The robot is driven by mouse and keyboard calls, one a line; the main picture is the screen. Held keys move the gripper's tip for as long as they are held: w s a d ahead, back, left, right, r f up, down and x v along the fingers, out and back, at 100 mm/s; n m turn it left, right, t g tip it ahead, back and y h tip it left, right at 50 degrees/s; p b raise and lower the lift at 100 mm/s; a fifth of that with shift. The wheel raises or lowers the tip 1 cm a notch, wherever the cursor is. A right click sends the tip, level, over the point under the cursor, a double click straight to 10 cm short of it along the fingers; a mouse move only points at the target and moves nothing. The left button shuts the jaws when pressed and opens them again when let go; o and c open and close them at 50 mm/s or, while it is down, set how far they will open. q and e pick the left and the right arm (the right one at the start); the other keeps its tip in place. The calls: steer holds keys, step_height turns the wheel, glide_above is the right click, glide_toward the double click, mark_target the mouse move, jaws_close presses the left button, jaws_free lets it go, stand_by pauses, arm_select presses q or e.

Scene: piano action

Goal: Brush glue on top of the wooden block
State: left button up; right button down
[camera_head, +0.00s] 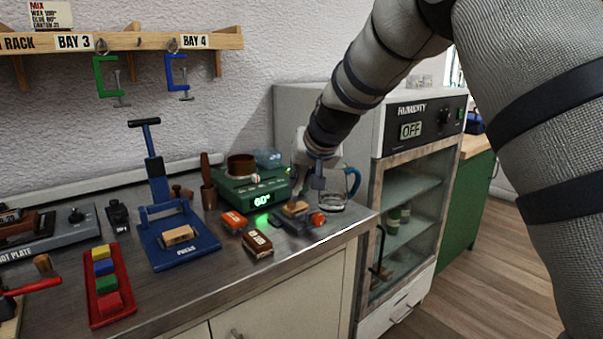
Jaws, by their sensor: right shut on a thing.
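A wooden block (296,208) sits on a dark fixture (291,222) near the right end of the bench. My right gripper (309,181) is just above and behind this block. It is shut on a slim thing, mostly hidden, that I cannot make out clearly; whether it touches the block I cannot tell. A brown pot (241,166) sits on the green heater (250,187), whose display reads 60°. Another wooden block (179,235) lies on the blue press (186,252). My left gripper is not in view.
A glass jug (333,202) stands right of the fixture, by a red round thing (318,219). An orange box (234,220) and a brown block (257,243) lie in front of the heater. A red tray (108,307) holds coloured blocks. The humidity cabinet (417,135) stands right.

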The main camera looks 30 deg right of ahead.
steer(key=shift+f, duration=0.2)
steer(key=d, duration=0.4)
steer(key=shift+w+d, duration=0.15)
steer(key=shift+d, duration=0.2)
steer(key=shift+s+a+f, duration=0.1)
steer(key=shift+a, duration=1.1)
steer(key=shift+s+a+f, duration=0.1)
steer(key=shift+a, duration=1.1)
steer(key=d, duration=0.4)
steer(key=shift+w+d+r, duration=0.15)
steer(key=shift+w+d, duration=0.05)
steer(key=shift+d, duration=0.2)
